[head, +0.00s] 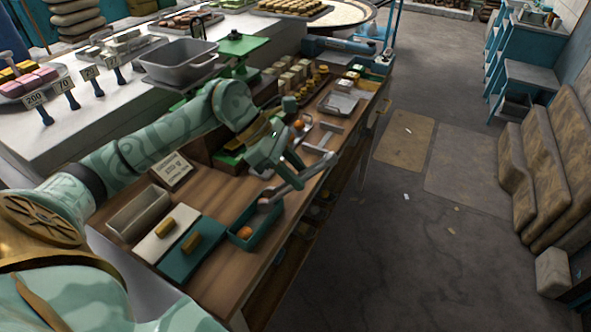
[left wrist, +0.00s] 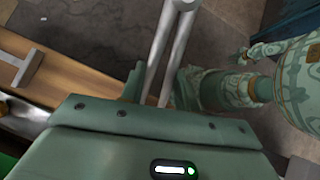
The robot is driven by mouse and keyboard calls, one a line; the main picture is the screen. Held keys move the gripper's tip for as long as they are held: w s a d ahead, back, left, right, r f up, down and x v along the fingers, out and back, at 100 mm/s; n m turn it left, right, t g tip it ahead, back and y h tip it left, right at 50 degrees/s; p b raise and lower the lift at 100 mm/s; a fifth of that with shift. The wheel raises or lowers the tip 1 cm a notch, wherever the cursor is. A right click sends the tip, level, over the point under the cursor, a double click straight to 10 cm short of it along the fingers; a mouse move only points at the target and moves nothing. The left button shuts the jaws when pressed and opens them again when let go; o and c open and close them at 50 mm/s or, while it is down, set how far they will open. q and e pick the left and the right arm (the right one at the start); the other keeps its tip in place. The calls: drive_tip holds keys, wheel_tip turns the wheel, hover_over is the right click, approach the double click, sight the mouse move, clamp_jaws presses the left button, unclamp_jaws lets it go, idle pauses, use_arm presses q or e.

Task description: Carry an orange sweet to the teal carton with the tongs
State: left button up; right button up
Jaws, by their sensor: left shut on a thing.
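My left gripper (head: 277,155) is shut on the grey metal tongs (head: 292,186), above the wooden counter. The tongs slant down to the left, with their lower end over the open teal carton (head: 263,236). In the left wrist view the tongs (left wrist: 166,50) show as two rods running up and away from the gripper. One orange sweet (head: 245,232) shows in the left part of the teal carton. Another orange sweet (head: 299,124) lies farther back near the gripper. I cannot tell whether the tongs' tips hold anything.
A T-shaped metal tool (head: 322,138) lies behind the tongs. The counter's front edge is close to the carton.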

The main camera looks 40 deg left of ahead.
idle(0.4)
use_arm(q)
wheel_tip(320, 180, up, 10)
drive_tip(key=p, duration=0.5)
drive_tip(key=shift+r+p, duration=0.1)
drive_tip(key=shift+p, duration=0.2)
idle(0.6)
